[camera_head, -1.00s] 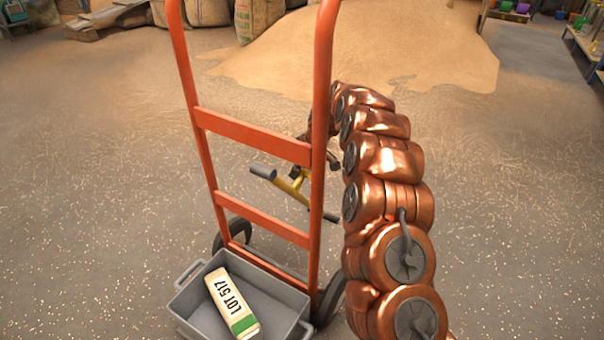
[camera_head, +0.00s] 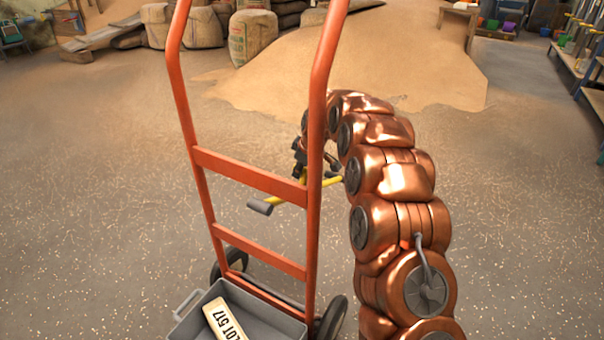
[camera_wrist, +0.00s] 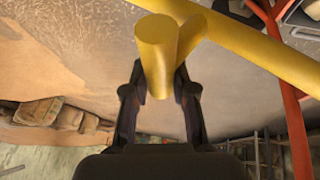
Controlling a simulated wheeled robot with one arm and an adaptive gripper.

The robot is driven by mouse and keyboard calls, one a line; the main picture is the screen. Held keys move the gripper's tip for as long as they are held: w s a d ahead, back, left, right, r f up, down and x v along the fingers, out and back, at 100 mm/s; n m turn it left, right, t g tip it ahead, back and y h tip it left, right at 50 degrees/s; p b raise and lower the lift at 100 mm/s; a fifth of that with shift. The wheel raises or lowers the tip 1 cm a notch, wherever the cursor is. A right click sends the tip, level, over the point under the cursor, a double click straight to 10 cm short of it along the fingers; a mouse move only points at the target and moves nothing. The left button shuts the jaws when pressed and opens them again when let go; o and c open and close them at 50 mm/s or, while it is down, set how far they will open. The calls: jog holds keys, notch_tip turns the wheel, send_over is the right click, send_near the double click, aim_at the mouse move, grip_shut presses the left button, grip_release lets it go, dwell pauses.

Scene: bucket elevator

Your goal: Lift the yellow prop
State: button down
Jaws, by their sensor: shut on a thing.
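The yellow prop (camera_head: 287,197) shows behind the orange hand truck in the head view, off the floor, with a grey end (camera_head: 260,207) to the left. The truck's right rail and upper crossbar hide part of it. In the wrist view the prop's thick yellow tube (camera_wrist: 158,48) sits between the two dark fingers of my gripper (camera_wrist: 160,90), which is shut on it. A longer yellow bar (camera_wrist: 255,50) runs off to the right there. In the head view my gripper (camera_head: 300,158) is small and partly behind the rail.
The orange hand truck (camera_head: 250,170) stands close in front of the prop. Behind lie a grain heap (camera_head: 290,75) and sacks (camera_head: 252,38). Floor at left and right is clear.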

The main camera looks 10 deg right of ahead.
jog(key=r+p, duration=0.1)
jog(key=r, duration=0.1)
jog(key=r+p, duration=0.1)
jog(key=r, duration=0.1)
jog(key=r+p, duration=0.1)
jog(key=r, duration=0.1)
jog(key=shift+w+d+r, duration=0.1)
jog(key=shift+d+r, duration=0.2)
jog(key=shift+r, duration=0.05)
jog(key=shift+a+r+p, duration=0.2)
jog(key=shift+r+p, duration=0.1)
jog(key=shift+r, duration=0.5)
jog(key=shift+a, duration=0.1)
jog(key=c, duration=0.9)
grip_release()
jog(key=shift+f, duration=0.1)
jog(key=shift+s, duration=0.2)
jog(key=v, duration=1.2)
